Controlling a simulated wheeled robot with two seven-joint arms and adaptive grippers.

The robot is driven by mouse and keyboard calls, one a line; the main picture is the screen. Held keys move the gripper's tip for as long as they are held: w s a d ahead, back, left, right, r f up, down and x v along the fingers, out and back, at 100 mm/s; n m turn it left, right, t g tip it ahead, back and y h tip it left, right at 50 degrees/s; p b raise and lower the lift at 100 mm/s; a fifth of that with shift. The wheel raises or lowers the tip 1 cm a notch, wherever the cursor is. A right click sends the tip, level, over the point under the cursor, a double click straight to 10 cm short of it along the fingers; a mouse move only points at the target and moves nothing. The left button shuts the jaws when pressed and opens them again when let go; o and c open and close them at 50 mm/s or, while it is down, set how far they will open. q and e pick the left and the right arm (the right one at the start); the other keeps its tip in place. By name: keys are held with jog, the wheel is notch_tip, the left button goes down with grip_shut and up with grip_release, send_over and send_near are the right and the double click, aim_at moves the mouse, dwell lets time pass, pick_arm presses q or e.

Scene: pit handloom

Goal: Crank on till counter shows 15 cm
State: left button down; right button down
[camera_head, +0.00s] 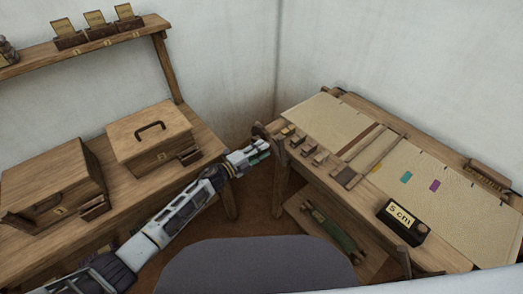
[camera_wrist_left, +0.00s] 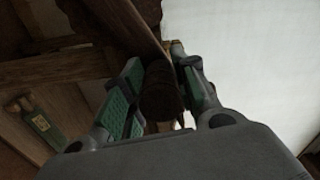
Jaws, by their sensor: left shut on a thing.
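The counter (camera_head: 403,220) is a black box on the loom's near right edge, and its label reads 5 cm. The loom (camera_head: 310,118) carries pale cloth with several coloured patches. A dark wheel-like crank part (camera_head: 266,136) is at the loom's left end. My left gripper (camera_head: 264,155) is beside it, shut on a dark round crank handle (camera_wrist_left: 163,92). In the left wrist view this handle sits between the green-padded fingers (camera_wrist_left: 160,95). The fingers partly hide the handle in the head view. My right gripper is not in view.
A bench (camera_head: 205,151) at the left holds two wooden boxes, one (camera_head: 150,137) with a dark handle. A wall shelf (camera_head: 85,44) holds several cards. A green item (camera_head: 335,232) lies on the board under the loom. Floor shows between bench and loom.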

pick_arm(q)
jog(key=shift+w+a+r+n+p, duration=0.25)
jog(key=shift+w+r+n+p, duration=0.1)
jog(key=shift+r+n+p, duration=0.2)
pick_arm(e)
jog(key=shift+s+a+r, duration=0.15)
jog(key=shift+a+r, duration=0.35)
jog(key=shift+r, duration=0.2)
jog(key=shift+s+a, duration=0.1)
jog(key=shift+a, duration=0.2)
pick_arm(q)
jog(key=c, duration=1.4)
grip_release()
jog(key=o, duration=0.3)
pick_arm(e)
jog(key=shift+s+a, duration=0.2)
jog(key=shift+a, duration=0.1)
pick_arm(q)
jog(key=shift+s+f, duration=0.1)
jog(key=v, duration=1.2)
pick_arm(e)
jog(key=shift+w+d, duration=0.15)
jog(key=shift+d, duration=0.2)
